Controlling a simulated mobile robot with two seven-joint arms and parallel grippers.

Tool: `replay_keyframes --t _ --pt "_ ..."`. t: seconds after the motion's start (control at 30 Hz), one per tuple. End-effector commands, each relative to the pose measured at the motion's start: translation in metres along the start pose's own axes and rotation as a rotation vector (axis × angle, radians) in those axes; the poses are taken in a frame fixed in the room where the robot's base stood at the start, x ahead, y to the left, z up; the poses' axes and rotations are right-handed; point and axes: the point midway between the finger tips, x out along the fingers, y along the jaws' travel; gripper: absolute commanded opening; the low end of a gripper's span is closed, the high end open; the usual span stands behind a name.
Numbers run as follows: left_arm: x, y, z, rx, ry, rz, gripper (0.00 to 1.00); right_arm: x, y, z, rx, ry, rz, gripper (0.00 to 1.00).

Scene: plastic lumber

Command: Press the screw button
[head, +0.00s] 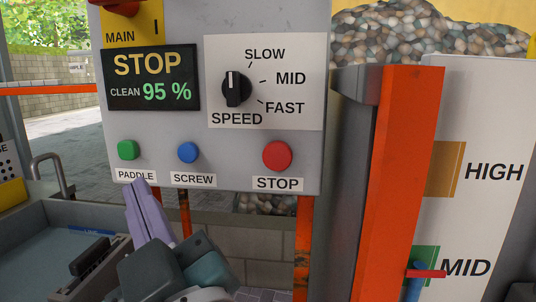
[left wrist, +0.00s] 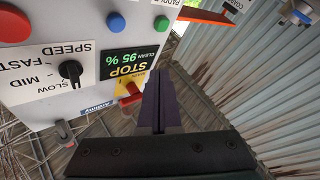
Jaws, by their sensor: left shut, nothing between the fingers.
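The blue screw button (head: 188,152) sits on the grey control panel (head: 225,155), above its SCREW label (head: 193,180). It lies between the green paddle button (head: 128,150) and the red stop button (head: 277,156). My left gripper (head: 140,184) is shut and empty, its purple fingers pointing up at the PADDLE label, below and left of the blue button. In the left wrist view the panel is upside down; the shut fingers (left wrist: 160,76) are beside the display, apart from the blue button (left wrist: 116,22). My right gripper is out of view.
The panel display (head: 150,78) reads STOP, CLEAN 95 %. A black speed knob (head: 236,89) is on the white plate, and a red main switch (left wrist: 131,93) also shows. An orange post (head: 402,170) stands to the right. A grey basin (head: 50,240) is at the lower left.

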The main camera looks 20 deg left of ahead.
Motion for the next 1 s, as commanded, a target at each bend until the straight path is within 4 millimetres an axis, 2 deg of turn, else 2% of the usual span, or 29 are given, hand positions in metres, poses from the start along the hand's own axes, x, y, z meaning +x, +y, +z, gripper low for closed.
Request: replay_keyframes --t 0.27,0.67,1.0 --pt "0.005 0.003 0.005 -0.002 0.002 0.001 0.0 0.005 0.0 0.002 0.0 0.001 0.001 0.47" --pt "0.042 0.029 0.034 -0.003 0.005 0.001 0.0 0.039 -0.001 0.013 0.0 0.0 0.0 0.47" --pt "0.06 0.044 0.044 -0.002 0.001 0.001 0.0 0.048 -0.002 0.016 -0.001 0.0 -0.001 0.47"
